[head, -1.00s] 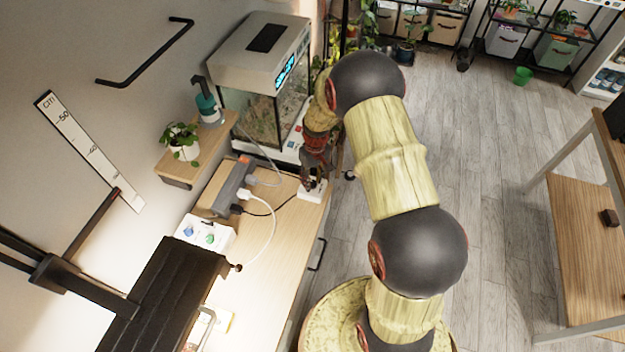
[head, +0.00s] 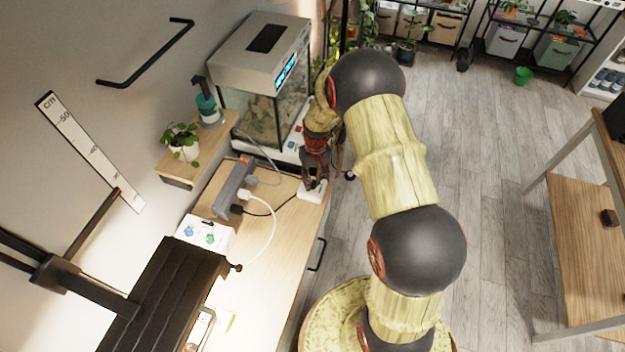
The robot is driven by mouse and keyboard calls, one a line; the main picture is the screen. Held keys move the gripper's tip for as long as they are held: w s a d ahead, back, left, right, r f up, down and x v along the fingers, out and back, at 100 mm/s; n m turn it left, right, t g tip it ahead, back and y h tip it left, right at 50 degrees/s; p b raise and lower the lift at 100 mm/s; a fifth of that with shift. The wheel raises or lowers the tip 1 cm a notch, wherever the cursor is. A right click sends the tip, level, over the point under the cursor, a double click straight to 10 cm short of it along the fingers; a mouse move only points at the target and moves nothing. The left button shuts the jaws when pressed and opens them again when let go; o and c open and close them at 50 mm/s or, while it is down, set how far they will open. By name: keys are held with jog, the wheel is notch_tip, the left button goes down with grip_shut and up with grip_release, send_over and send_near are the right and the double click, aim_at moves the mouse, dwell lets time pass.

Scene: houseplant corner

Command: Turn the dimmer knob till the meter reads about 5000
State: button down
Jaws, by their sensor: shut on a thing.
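My gripper (head: 315,180) points down at the small white dimmer box (head: 312,195) near the right edge of the wooden cabinet top. It is shut on the dimmer knob, which the fingers hide. A dark cable runs from the box toward the grey power strip. A black lamp panel (head: 165,300) hangs over the near end of the cabinet, where the wood is brightly lit. I cannot make out a meter reading in this view.
The glass tank (head: 265,120) stands just behind my gripper. A shelf with a potted plant (head: 182,143) is on the wall.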

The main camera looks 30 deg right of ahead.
aim_at(314, 181)
jog(key=c, duration=1.6)
grip_release()
jog(key=shift+o, duration=0.2)
jog(key=shift+r, duration=0.1)
notch_tip(314, 181, up, 12)
jog(key=shift+d, duration=0.3)
